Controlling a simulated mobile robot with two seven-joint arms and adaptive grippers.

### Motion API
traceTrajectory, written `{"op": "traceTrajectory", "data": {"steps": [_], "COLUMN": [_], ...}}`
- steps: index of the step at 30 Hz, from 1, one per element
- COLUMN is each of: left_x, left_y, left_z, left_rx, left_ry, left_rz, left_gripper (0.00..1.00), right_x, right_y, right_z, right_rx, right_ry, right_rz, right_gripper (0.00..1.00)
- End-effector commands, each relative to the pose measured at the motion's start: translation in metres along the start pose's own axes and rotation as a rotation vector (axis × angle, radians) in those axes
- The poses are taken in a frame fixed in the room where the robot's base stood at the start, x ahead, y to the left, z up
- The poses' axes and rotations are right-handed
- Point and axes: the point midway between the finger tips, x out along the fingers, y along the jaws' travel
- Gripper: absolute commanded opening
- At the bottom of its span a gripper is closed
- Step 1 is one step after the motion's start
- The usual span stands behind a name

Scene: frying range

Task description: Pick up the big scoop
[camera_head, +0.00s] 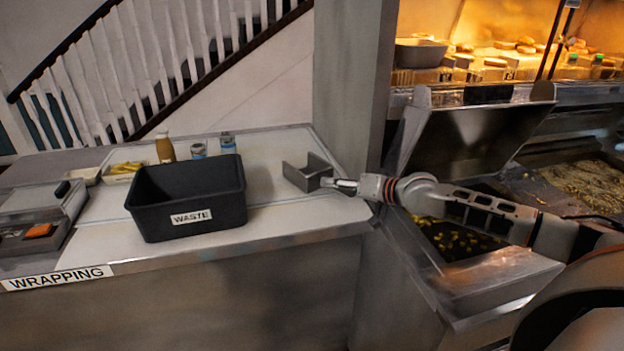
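A grey metal scoop (307,174) is at the right end of the pale counter, beside the waste bin. Its open side faces up and its short handle side points right, toward my arm. My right gripper (347,184) reaches in from the right and is at the scoop's right side, touching or very close to it. The fingers are too small to show whether they are closed on the handle. I cannot tell whether the scoop rests on the counter or is slightly raised. My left gripper is out of view.
A black waste bin (190,207) stands left of the scoop. Behind it are a brown bottle (165,149), two small jars and a tray of fries (122,172). A fryer bay with a raised metal lid (470,140) lies under and behind my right arm.

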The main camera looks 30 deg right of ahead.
Motion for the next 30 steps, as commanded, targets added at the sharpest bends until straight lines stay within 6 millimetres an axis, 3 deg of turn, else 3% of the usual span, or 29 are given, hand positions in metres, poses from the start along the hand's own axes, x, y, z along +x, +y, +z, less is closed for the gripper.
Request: {"op": "traceTrajectory", "data": {"steps": [7, 11, 12, 23, 30], "left_x": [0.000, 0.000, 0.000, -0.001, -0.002], "left_y": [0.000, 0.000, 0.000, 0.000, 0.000], "left_z": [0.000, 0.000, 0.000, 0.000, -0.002], "left_rx": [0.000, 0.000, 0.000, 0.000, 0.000], "left_ry": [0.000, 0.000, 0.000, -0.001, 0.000], "left_rz": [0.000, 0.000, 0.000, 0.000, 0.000], "left_gripper": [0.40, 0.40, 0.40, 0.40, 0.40], "right_x": [0.001, 0.001, 0.001, 0.000, -0.006], "right_y": [0.000, 0.000, 0.000, -0.001, -0.012], "right_z": [0.000, 0.000, 0.000, -0.002, -0.017], "right_rx": [0.000, 0.000, 0.000, -0.001, -0.002], "right_ry": [-0.001, -0.001, -0.001, 0.001, 0.004], "right_rz": [0.001, 0.001, 0.001, -0.001, -0.002], "right_gripper": [0.37, 0.03, 0.00, 0.00, 0.00]}}
